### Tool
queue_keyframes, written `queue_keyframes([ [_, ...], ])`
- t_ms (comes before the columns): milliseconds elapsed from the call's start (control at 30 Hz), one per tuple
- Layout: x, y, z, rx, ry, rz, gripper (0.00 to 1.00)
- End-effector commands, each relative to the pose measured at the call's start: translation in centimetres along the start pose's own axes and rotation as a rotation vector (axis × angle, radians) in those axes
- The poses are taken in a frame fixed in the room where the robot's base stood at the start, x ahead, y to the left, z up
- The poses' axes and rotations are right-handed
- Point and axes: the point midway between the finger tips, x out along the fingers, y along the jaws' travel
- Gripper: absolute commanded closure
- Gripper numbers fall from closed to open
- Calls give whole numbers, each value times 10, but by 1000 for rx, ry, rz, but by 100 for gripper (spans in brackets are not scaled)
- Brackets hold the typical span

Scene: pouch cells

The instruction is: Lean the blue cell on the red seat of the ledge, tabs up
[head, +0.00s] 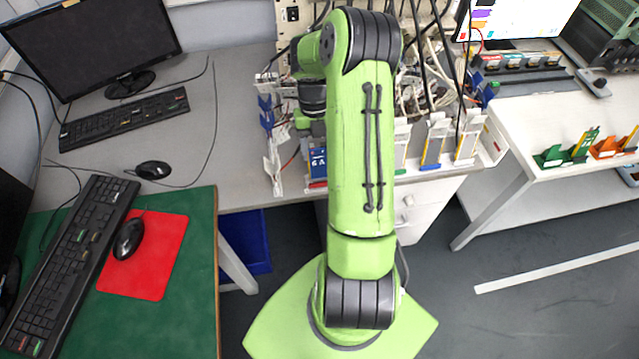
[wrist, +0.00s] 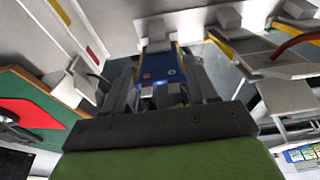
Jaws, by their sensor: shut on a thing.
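My gripper (wrist: 163,92) is shut on the blue cell (wrist: 160,66), which sits between its two fingers in the wrist view. Two pale tabs show at the cell's end nearest the gripper. In the head view the blue cell (head: 318,162) stands upright just left of my green arm, with white lettering on its face. A red strip, seemingly the red seat (head: 317,185), shows right below it; I cannot tell whether they touch. A white support (wrist: 155,30) shows beyond the cell in the wrist view. My arm hides part of the ledge and most of the gripper in the head view.
To the right along the ledge stand white supports with a blue strip (head: 432,150) and a yellow strip (head: 466,148). Cables hang behind. A side table (head: 560,150) holds green and orange holders. A monitor (head: 95,40) and keyboard (head: 125,118) stand left.

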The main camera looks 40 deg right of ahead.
Motion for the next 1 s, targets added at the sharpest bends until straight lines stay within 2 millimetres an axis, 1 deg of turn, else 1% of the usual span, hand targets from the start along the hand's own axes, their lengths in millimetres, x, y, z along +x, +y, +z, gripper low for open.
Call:
queue_keyframes([
  [167, 0, 0, 0, 0, 0, 0, 60],
  [633, 16, 0, 0, 0, 0, 0, 60],
  [867, 17, 0, 0, 0, 0, 0, 60],
  [900, 16, 0, 0, 0, 0, 0, 40],
  [967, 16, 0, 0, 0, 0, 0, 31],
  [1000, 16, 0, 0, 0, 0, 0, 24],
])
